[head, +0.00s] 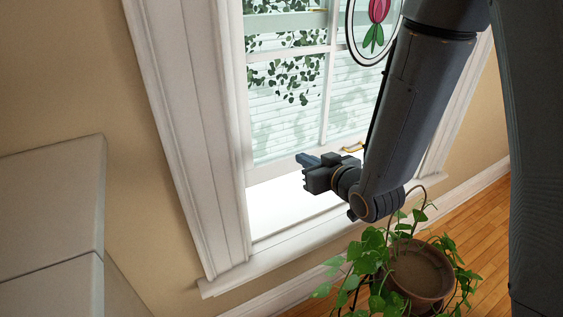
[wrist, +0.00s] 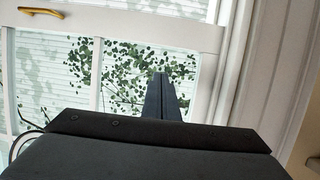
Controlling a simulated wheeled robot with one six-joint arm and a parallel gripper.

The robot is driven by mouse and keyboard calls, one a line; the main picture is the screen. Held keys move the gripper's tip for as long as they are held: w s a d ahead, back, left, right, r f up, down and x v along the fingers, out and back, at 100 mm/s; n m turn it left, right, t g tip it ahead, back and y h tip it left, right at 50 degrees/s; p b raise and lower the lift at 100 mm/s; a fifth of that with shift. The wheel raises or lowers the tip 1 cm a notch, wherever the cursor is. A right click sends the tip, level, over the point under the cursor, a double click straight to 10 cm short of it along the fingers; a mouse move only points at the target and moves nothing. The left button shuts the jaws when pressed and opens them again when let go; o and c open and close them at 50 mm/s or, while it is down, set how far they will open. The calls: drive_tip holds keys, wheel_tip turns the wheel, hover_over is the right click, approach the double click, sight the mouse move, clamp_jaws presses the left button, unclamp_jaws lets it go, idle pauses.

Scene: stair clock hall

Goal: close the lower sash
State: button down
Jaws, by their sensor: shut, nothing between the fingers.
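The lower sash (head: 283,168) is a white-framed window panel with glass panes, and it stands raised above the sill with a bright gap under its bottom rail. A brass handle (head: 352,147) sits on that rail, just right of my gripper. My gripper (head: 299,158) is shut and empty, in front of the bottom rail, with its fingers pointing left. In the wrist view, the shut fingers (wrist: 160,78) appear over the glass and foliage. The bottom rail (wrist: 130,26) crosses the top there, with the brass handle (wrist: 40,11) at upper left. Contact with the sash cannot be told.
The white sill (head: 270,245) runs below the gap. A potted plant (head: 420,275) stands below and right of my gripper, near my arm. A round tulip ornament (head: 376,25) hangs by the upper glass. A pale block-like piece (head: 50,205) stands at left. Wooden floor shows at right.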

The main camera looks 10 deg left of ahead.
drive_tip(key=a+y, duration=0.1)
drive_tip(key=a, duration=0.1)
drive_tip(key=p, duration=0.3)
hover_over(276, 155)
drive_tip(key=s+d, duration=0.2)
drive_tip(key=s, duration=0.1)
drive_tip(key=shift+s+d+f, duration=0.1)
drive_tip(key=shift+f, duration=0.8)
wheel_tip(276, 155, down, 3)
drive_tip(key=shift+d+r+p, duration=0.1)
drive_tip(key=shift+p, duration=0.25)
drive_tip(key=shift+f, duration=0.65)
